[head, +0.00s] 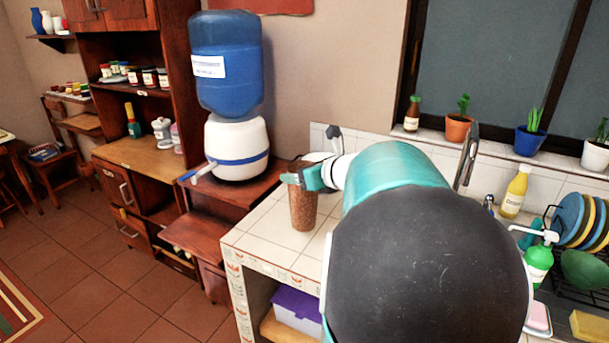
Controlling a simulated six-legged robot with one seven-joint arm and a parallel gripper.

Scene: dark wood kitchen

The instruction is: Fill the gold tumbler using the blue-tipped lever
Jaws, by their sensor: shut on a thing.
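The gold tumbler (304,208) looks brown-gold and speckled. It stands upright at the left end of the white tiled counter. My gripper (303,179) is teal and shut on the tumbler near its upper part; the fingers hide some of it. I cannot see into the tumbler. Left of it, a white water dispenser (236,148) with a big blue bottle (226,65) stands on a wooden stand. A spout with a blue-tipped lever (188,175) sticks out from the dispenser's left side, apart from the tumbler.
The wooden stand (178,238) drops in a step beside the tiled counter (268,230). A wooden cabinet (150,152) stands to the left. The sink area, with a green soap bottle (539,262) and a dish rack, lies right of my arm. Floor is free at lower left.

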